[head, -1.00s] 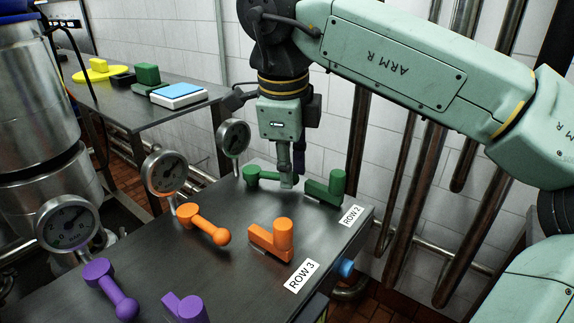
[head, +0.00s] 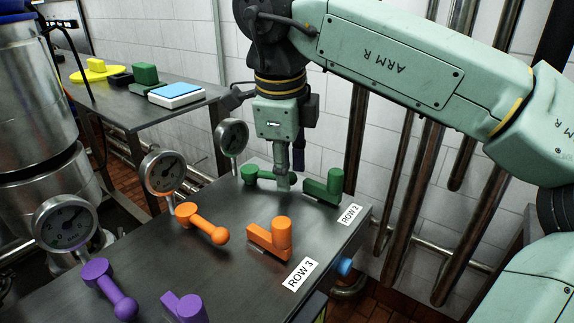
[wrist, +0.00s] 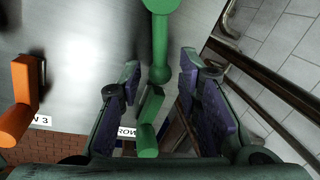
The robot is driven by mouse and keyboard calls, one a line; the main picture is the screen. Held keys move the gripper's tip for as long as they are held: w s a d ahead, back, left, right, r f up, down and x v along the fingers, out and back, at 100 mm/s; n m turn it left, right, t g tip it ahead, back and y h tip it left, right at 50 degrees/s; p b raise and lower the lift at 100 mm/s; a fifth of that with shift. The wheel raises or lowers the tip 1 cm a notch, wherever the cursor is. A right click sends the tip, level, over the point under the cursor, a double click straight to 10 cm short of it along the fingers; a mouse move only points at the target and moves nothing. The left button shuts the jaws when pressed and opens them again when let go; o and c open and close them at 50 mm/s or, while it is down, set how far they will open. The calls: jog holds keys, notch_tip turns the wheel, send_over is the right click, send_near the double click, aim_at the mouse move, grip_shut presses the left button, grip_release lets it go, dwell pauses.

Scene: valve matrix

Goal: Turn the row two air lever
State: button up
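Row two has two green levers by the ROW 2 label (head: 349,215). The one with a ball end (head: 250,173) lies nearer the gauge. The other, an L-shaped lever with an upright cylinder (head: 333,180), is nearer the label. I cannot read which is air. My gripper (head: 284,181) is low over the panel at the ball end, which it partly hides. In the wrist view my gripper (wrist: 160,68) is open, with purple pads either side of the ball-ended lever (wrist: 159,38). The L-shaped lever (wrist: 150,105) shows below it. I see no clear contact.
Orange row three levers (head: 203,222) (head: 271,238) and purple levers (head: 110,290) (head: 184,306) stand nearer on the dark panel. A gauge (head: 231,137) stands behind the green levers. Pipes (head: 410,180) run along the wall at right. A side table (head: 140,117) stands at back left.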

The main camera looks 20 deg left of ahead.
jog(key=shift+r, duration=0.1)
notch_tip(320, 180, up, 7)
jog(key=s, duration=0.1)
jog(key=shift+s, duration=0.25)
jog(key=shift+d, duration=0.1)
